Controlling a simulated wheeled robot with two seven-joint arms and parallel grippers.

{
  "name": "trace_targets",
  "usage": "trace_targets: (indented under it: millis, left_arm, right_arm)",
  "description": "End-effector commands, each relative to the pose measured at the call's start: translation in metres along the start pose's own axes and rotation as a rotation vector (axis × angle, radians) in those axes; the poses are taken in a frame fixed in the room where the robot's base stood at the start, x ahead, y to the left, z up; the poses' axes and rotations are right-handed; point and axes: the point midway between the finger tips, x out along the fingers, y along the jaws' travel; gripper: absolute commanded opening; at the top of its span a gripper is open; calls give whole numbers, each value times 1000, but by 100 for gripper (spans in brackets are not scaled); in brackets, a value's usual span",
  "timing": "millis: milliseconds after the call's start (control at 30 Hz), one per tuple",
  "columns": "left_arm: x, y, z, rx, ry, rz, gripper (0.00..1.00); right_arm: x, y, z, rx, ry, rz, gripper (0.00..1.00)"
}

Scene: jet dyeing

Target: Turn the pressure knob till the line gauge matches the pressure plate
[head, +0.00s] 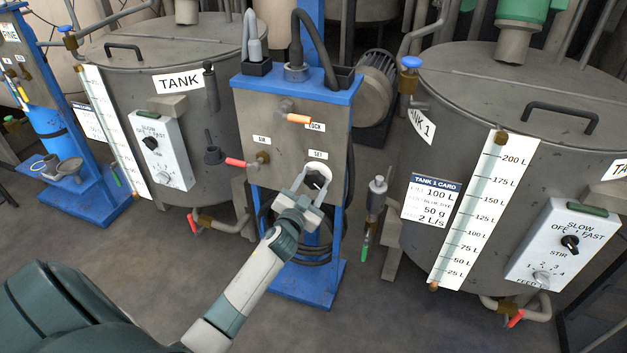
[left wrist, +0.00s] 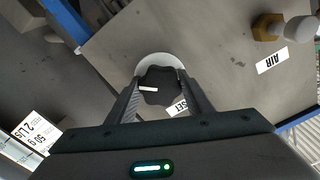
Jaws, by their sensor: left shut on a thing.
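The black knob with a white pointer mark (left wrist: 160,86) sits on a white round dial (head: 318,171) under the SET label (head: 317,155) on the grey panel of the blue stand. My left gripper (head: 311,184) is shut on this knob, with one finger on each side of it. In the left wrist view the gripper (left wrist: 160,100) shows both fingers against the knob, and the SET label is partly hidden by a finger. No line gauge or pressure plate can be made out in these frames. My right gripper is not in view.
The panel also carries a brass AIR fitting (head: 263,157) with a red lever and an orange-handled valve (head: 298,118). Tank 1 (head: 470,120) stands at right with a level scale (head: 485,210) and control box (head: 565,245). Another tank (head: 170,60) stands at left.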

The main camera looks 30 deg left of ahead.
Motion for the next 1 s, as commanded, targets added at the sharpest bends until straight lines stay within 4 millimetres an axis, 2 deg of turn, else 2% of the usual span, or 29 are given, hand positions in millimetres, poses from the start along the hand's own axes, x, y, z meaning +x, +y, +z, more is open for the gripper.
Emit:
trace_targets:
  millis: [500,1000]
  left_arm:
    - [0,-1,0,493,-2,1,24]
    - [0,-1,-1,911,0,2,24]
  right_arm:
    - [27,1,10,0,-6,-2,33]
    - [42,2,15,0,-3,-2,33]
